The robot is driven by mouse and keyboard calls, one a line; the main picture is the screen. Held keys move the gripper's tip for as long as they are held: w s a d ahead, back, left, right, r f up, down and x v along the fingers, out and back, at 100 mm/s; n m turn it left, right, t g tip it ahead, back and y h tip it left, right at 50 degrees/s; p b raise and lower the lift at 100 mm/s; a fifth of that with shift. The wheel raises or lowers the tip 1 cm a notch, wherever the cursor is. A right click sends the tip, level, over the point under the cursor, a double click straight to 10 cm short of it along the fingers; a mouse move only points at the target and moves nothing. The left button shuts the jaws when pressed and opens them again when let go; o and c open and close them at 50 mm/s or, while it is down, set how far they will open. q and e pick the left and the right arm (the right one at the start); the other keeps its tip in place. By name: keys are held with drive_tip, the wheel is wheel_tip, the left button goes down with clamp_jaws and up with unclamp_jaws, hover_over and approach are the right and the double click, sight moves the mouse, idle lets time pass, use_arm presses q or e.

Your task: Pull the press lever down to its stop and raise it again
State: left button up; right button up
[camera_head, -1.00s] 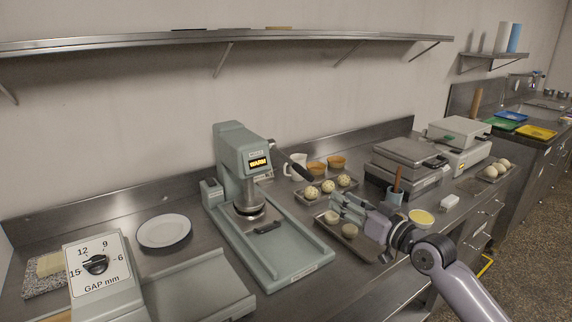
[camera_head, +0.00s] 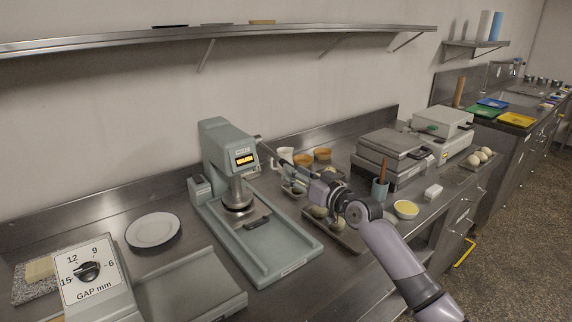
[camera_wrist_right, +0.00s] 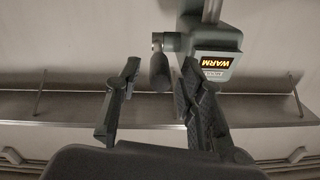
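The grey-green press (camera_head: 226,147) stands on the counter with a lit WARM display, a round plate under its head and a long base tray. Its lever (camera_head: 267,151) slopes down to the right from the head. My right gripper (camera_head: 287,172) is at the lever's lower end. In the right wrist view, which is upside down, the dark lever handle (camera_wrist_right: 160,72) appears between the spread fingertips of my right gripper (camera_wrist_right: 161,68). No finger clearly touches it. In the head view, the gripper partly hides the lever's end. My left gripper is out of view.
A tray of dough balls (camera_head: 340,232) lies under my right arm. A white plate (camera_head: 153,230) and a dial unit (camera_head: 92,280) are left of the press. A yellow-filled bowl (camera_head: 406,209) and flat grey machines (camera_head: 391,146) stand to the right. A shelf (camera_head: 215,38) runs above.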

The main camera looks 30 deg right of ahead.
sight(275, 155)
drive_tip(key=shift+w+a, duration=0.15)
drive_tip(key=shift+w, duration=1.15)
drive_tip(key=shift+w+a, duration=0.15)
drive_tip(key=shift+w, duration=1.15)
clamp_jaws()
